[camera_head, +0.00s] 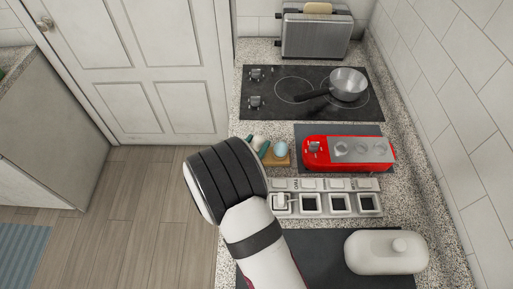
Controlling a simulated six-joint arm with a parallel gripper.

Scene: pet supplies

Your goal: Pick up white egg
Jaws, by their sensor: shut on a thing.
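The white egg (258,142) shows as a small pale shape between two dark teal fingertips. My gripper (257,144) is shut on it, at the left edge of a small wooden holder (280,161). My own wrist hides most of the gripper, and I cannot tell whether the egg is clear of the holder. A pale blue egg (281,149) sits in the holder just to the right of my gripper.
A red appliance (315,160) stands right of the holder. A tray with square wells (345,188) lies in front, with a white piece at its left well. A stove (350,107) with a pan (347,84) and a toaster (315,40) are behind. A white lidded container (385,255) is at front right.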

